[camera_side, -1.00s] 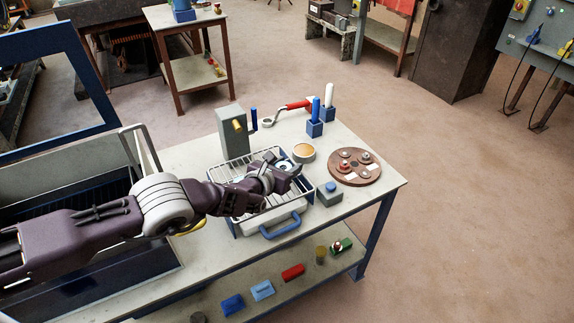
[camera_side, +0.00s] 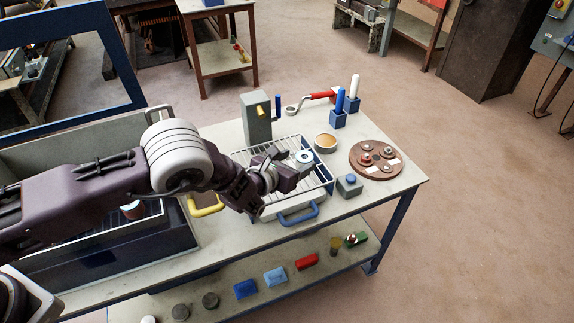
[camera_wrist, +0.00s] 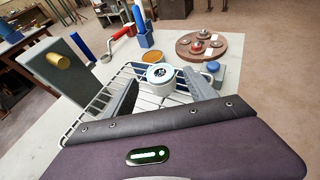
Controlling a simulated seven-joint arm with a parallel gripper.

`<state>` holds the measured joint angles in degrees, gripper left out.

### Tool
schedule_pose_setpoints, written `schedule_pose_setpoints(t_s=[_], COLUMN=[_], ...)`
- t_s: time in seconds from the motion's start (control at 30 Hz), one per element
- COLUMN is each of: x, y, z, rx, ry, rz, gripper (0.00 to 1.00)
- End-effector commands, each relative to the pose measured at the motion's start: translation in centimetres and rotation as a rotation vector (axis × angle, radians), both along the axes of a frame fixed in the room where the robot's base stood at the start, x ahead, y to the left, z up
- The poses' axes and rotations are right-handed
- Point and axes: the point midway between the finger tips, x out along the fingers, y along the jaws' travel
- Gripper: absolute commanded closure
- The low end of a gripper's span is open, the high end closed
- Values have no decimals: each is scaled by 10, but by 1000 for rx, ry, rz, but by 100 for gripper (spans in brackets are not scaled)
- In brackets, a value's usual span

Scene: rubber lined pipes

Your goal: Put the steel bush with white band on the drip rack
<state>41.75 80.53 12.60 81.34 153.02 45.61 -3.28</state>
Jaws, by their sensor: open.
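The steel bush with white band (camera_side: 304,156) sits on the wire drip rack (camera_side: 322,178), near its far right part. In the wrist view the bush (camera_wrist: 160,75) shows as a short pale ring with a dark hole, upright on the wires of the rack (camera_wrist: 88,118). My gripper (camera_side: 291,164) is low over the rack, just left of the bush in the side view. In the wrist view its fingers (camera_wrist: 164,84) are spread wide, with the bush just beyond the tips and between their lines. Nothing is held.
A grey block with a yellow knob (camera_side: 257,118) stands behind the rack. A tan-topped round dish (camera_side: 325,142), a brown round plate with several small parts (camera_side: 376,160) and a small grey-blue box (camera_side: 349,185) are to the right. The bench front right is clear.

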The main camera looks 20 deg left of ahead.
Motion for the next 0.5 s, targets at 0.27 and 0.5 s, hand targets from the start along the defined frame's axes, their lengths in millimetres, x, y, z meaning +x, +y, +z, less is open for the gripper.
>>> schedule_pose_setpoints(t_s=[0.27, 0.5], x=[-36, -41], y=[8, 9], z=[16, 18], rx=[1, 1], ry=[1, 0], rz=[-1, -1], gripper=[35, 35])
